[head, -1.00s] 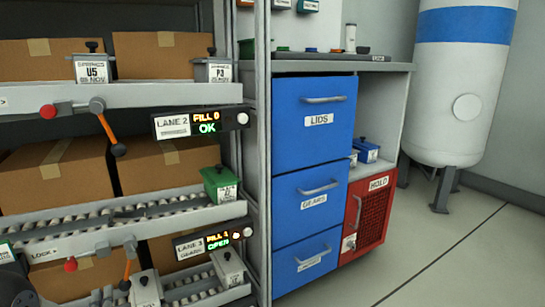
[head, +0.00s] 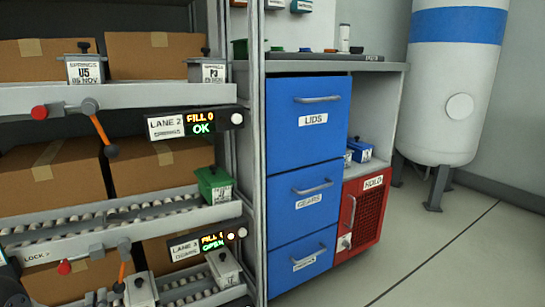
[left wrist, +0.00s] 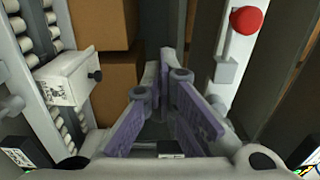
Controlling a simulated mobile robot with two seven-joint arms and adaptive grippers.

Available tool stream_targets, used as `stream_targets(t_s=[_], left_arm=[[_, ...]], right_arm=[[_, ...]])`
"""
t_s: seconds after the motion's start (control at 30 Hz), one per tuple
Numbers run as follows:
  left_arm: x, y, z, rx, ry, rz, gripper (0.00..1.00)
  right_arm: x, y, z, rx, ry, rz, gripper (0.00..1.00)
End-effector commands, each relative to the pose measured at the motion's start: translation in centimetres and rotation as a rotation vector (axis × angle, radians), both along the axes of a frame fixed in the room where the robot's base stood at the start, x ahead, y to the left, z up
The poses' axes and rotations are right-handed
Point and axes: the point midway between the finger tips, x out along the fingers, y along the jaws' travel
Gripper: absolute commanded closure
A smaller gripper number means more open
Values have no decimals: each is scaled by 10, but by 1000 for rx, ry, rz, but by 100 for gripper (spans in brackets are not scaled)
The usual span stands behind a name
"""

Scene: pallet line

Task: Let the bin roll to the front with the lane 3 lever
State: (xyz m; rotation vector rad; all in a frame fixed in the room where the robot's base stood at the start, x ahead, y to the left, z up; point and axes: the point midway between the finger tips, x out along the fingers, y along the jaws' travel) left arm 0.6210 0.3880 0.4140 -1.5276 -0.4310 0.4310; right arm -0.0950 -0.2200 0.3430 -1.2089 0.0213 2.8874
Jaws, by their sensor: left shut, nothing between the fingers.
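The lane 3 lever (head: 122,270) is an orange arm on a grey pivot at the lower left. It hangs nearly straight down. A red knob (head: 65,267) sits left of it on the rail near the word LOCK; a red knob (left wrist: 246,20) also shows in the left wrist view. The lane 3 sign (head: 197,244) reads OPEN in green. My left gripper (left wrist: 165,85) is shut and empty; only a dark part shows at the head view's lower left corner. My right gripper is out of view.
Lane 2 above has its own orange lever (head: 101,130) and a sign (head: 194,124) reading OK. A green bin (head: 213,185) stands on the rollers between. Cardboard boxes (head: 160,170) fill the shelves. A blue drawer cabinet (head: 308,150) stands right; the floor beyond is clear.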

Motion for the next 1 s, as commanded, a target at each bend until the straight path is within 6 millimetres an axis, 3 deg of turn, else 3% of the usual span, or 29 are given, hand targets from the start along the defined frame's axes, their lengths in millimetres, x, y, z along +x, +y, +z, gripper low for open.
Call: stream_targets(t_s=[1.0], left_arm=[[20,-32,0,1,-1,-2,100]], right_arm=[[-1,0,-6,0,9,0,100]])
